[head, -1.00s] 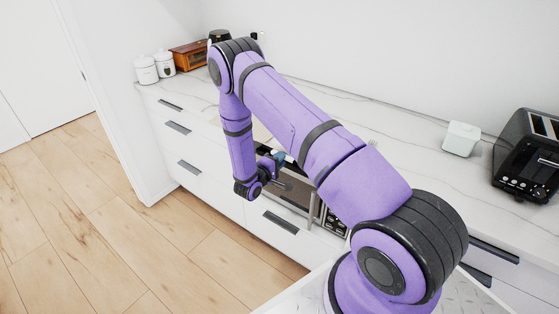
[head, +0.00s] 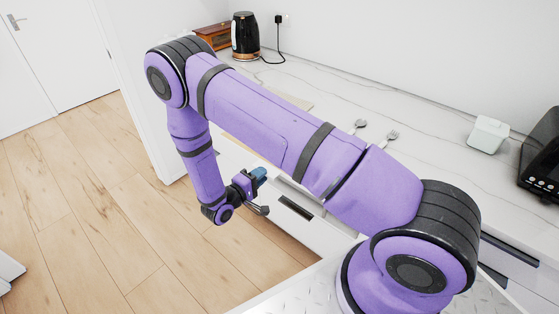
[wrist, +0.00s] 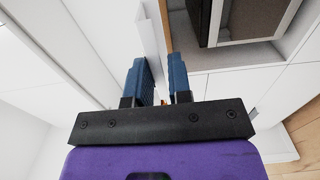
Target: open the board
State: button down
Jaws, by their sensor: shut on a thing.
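My gripper (head: 260,177) is low in front of the white cabinets, under my raised arm. In the wrist view its two blue fingers (wrist: 157,80) are shut on the edge of a thin white board (wrist: 154,35), which runs up between them. I cannot tell how far the board stands out from the cabinet. In the head view my arm and gripper hide the board.
A dark-fronted appliance (wrist: 250,18) sits in a recess at upper right in the wrist view. A black drawer handle (head: 296,207) is right of my gripper. A kettle (head: 245,36), a spoon (head: 358,125) and a fork (head: 391,137) are on the counter. The wooden floor (head: 100,200) at left is clear.

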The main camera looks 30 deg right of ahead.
jog(key=v, duration=1.8)
jog(key=shift+a, duration=0.25)
jog(key=c, duration=1)
grip_release()
jog(key=shift+c, duration=0.2)
jog(key=shift+a, duration=0.1)
jog(key=v, duration=1)
jog(key=shift+s+a, duration=0.15)
jog(key=shift+a, duration=0.1)
jog(key=shift+r, duration=0.1)
